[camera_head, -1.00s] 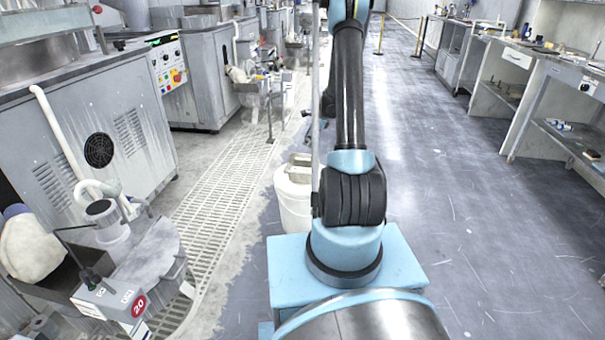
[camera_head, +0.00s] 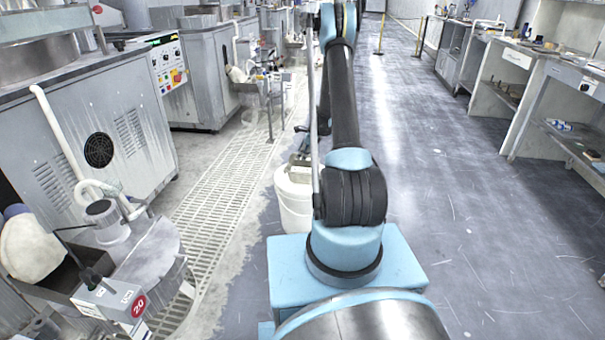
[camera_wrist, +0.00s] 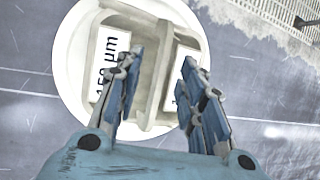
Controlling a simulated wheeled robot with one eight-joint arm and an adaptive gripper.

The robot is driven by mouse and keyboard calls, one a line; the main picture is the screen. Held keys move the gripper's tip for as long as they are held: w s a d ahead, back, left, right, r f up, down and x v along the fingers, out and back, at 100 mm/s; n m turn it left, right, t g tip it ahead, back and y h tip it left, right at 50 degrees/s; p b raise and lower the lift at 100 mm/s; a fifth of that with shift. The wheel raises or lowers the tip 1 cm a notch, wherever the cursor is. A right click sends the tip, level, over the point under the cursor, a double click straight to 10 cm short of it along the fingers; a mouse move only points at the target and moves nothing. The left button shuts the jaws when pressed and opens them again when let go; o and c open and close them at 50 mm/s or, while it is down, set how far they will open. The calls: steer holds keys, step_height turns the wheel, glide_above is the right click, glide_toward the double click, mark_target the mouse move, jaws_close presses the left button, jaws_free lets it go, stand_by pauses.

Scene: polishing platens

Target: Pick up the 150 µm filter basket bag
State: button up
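In the wrist view a pale filter basket bag (camera_wrist: 149,98) sits within a round white bucket (camera_wrist: 68,52). It has a raised bar across its middle and a label reading "150 µm" (camera_wrist: 106,62) on the left. A second white label on the right is partly hidden by a finger. My gripper (camera_wrist: 162,60) is open above the bag, its two fingers spread to either side of the bar. I cannot tell how far above it they are. The bucket also shows in the head view (camera_head: 294,205), beside my arm, which partly hides it.
A floor grating (camera_head: 215,200) runs along the left, beside grey polishing machines (camera_head: 85,130). A box marked 20 (camera_head: 110,300) stands at lower left. Workbenches (camera_head: 535,65) line the right. The grey aisle floor (camera_head: 460,200) between is clear.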

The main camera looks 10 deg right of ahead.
mark_target(303, 166)
steer(key=shift+x, duration=1.45)
steer(key=shift+c, duration=0.2)
jaws_close()
steer(key=shift+r, duration=0.1)
